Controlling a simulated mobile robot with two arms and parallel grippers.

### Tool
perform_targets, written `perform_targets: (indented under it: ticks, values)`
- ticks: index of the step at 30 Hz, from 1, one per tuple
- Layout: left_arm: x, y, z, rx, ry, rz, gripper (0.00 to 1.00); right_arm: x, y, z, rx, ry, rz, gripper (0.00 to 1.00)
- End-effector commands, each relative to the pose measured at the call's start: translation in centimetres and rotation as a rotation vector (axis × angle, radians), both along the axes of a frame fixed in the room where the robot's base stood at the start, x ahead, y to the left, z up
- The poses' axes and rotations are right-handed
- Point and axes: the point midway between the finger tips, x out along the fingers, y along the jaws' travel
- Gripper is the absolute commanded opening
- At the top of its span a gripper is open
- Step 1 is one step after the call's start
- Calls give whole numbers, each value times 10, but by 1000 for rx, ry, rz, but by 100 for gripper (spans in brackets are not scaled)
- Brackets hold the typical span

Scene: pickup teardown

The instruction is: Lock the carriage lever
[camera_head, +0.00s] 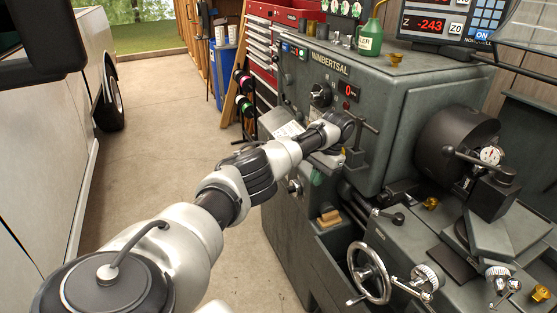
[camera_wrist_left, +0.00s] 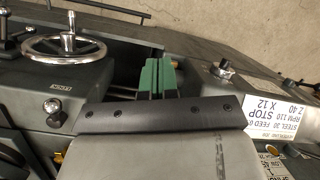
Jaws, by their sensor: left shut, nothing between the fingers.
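The lathe carriage (camera_head: 400,245) is at the lower right in the head view. A short lever with a dark ball knob (camera_head: 398,218) stands on its upper left part. The handwheel (camera_head: 369,272) is on its front and also shows at the top left in the left wrist view (camera_wrist_left: 68,40). A small round-knobbed lever (camera_wrist_left: 54,107) is below that wheel there; I cannot tell which is the carriage lever. My left gripper (camera_wrist_left: 159,78) has green fingers, shut together and empty, apart from the levers. In the head view it (camera_head: 318,177) is mostly hidden under my wrist, left of the carriage.
The lathe headstock (camera_head: 330,75) and chuck (camera_head: 455,145) rise behind the carriage. A white feed-and-speed card (camera_wrist_left: 277,117) is right of my fingers in the wrist view. A spindle lever (camera_head: 362,122) stands near my wrist. The concrete floor (camera_head: 160,130) at the left is clear.

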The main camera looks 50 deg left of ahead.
Motion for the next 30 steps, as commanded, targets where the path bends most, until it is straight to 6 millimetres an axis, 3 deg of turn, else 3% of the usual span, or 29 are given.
perform_targets:
  ticks: [16, 30]
  values:
    - [-24, 23, -107, 68, -60, 8, 0, -3, 0, 0, -1, 5, 0, 43]
    - [-62, 46, -191, 132, -108, -5, 0, -3, 0, 0, -1, 5, 0, 43]
